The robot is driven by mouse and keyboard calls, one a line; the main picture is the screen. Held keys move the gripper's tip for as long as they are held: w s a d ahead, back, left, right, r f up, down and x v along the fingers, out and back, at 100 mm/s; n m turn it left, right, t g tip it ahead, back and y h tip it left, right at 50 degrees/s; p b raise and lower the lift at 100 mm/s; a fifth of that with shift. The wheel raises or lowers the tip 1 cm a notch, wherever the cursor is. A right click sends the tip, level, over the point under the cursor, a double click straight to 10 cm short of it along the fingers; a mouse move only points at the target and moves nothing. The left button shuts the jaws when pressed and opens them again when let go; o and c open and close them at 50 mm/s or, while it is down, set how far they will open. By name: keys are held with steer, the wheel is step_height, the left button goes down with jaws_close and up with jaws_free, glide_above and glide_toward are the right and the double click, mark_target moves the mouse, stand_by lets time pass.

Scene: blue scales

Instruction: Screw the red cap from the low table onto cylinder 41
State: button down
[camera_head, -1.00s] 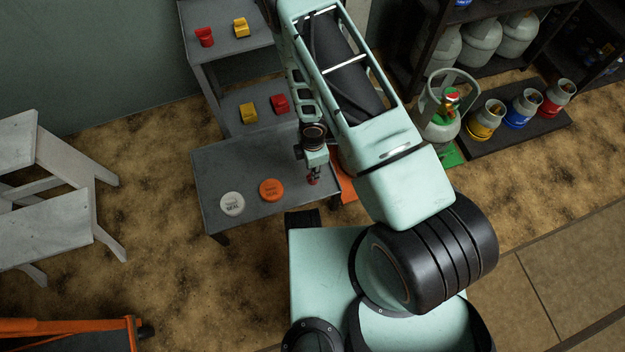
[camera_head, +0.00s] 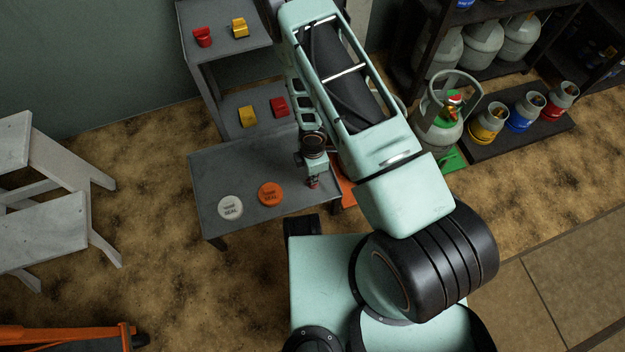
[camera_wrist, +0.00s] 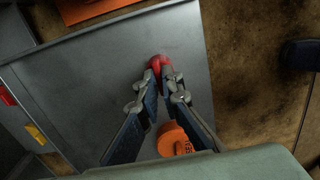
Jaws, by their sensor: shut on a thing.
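My gripper (camera_wrist: 160,75) is shut on the small red cap (camera_wrist: 158,62), whose top shows between the fingertips in the wrist view. In the head view, the red cap (camera_head: 314,184) shows just below my gripper (camera_head: 313,179), over the right part of the low grey table (camera_head: 225,165). I cannot tell whether the cap touches the tabletop. A grey-green cylinder (camera_head: 431,128) with a collar and a red, green and brass valve stands on a green mat at the right. No number 41 is readable on any cylinder.
An orange seal disc (camera_head: 270,194) and a white one (camera_head: 230,207) lie on the low table. Shelves with red and yellow pieces (camera_head: 240,28) stand behind it. Yellow, blue and red small cylinders (camera_head: 525,108) stand on a dark platform. White steps (camera_head: 45,190) are at the left.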

steer(key=shift+r, duration=0.1)
steer(key=shift+r+p, duration=1.55)
steer(key=shift+r, duration=0.4)
